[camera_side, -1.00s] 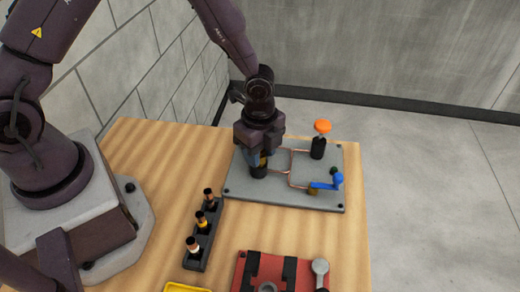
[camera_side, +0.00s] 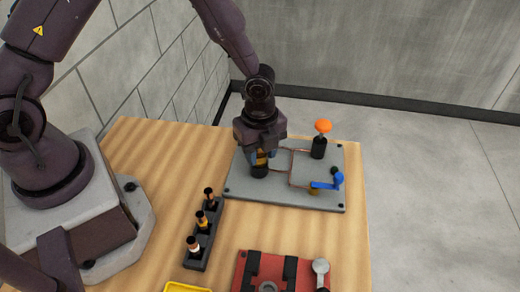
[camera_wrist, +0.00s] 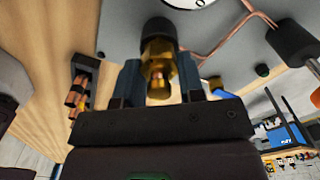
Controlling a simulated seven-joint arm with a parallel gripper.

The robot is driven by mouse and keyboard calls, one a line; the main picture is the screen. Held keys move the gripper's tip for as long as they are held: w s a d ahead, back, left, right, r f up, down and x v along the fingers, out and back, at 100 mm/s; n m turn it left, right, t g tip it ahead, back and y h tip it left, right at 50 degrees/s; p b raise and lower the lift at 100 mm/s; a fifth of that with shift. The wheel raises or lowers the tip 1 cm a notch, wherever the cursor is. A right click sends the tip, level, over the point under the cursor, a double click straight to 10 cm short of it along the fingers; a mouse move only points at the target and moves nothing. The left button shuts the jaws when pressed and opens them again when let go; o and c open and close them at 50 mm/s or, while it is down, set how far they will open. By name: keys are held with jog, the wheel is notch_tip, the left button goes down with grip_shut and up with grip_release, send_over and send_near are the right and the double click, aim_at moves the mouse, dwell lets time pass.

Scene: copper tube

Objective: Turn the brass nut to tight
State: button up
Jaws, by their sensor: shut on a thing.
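The brass nut (camera_wrist: 158,52) sits on a black fitting (camera_wrist: 158,28) at the left of the grey plate (camera_side: 235,182). My gripper (camera_wrist: 160,80) is over it, with one blue-grey finger on each side, shut on the brass part. In the side view my gripper (camera_side: 260,156) points down at the fitting, and a little brass shows between the fingers. The fingers hide much of the nut there. Copper tubing (camera_side: 291,168) runs from near the fitting across the plate.
On the plate stand an orange-topped valve (camera_side: 323,127) and a blue lever (camera_side: 328,184). A black rack (camera_side: 197,253) with several copper-and-brass pieces stands in front. A red fixture (camera_side: 245,270) and a yellow tray (camera_side: 188,288) lie at the near edge.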

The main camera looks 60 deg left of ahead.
jog(key=o, duration=0.9)
notch_tip(320, 180, up, 13)
jog(key=s+a+r+n+t, duration=0.2)
jog(key=s+r+n, duration=0.3)
jog(key=n, duration=0.1)
jog(key=s+a+r+n+t, duration=0.1)
jog(key=s+a+r+n, duration=0.2)
jog(key=s+r+n, duration=0.2)
jog(key=s+a+r+n+t, duration=0.2)
jog(key=s+r+n, duration=0.4)
jog(key=n, duration=0.2)
jog(key=shift+a+r+n+t, duration=0.1)
jog(key=shift+a+n+t, duration=0.2)
jog(key=shift+a, duration=0.1)
